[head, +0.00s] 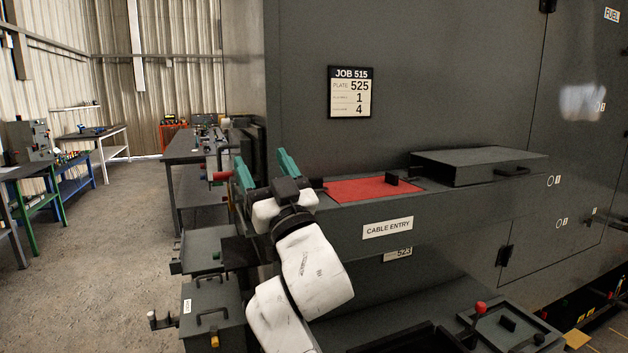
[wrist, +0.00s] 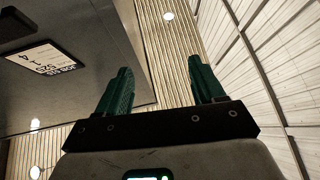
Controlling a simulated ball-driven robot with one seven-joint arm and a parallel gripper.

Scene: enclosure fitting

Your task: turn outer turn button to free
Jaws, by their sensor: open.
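My gripper (head: 265,168) is open and empty, with its two teal fingers pointing up. It is raised to the left of the red panel (head: 360,190) on the ledge marked CABLE ENTRY. In the wrist view the open fingers (wrist: 163,82) have only wall and ceiling behind them. A small black upright tab (head: 392,180) stands near the right end of the red panel and looks like a turn button. I cannot tell whether it is the outer one, or its exact turn. The panel's left end is close behind my wrist and partly hidden.
A dark lid with a handle (head: 480,165) lies on the ledge right of the red panel. The tall enclosure wall with a JOB 515 sign (head: 350,92) rises behind. Dark boxes with handles (head: 212,310) stand below left. A red-knobbed lever (head: 480,308) is at lower right. Floor at left is open.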

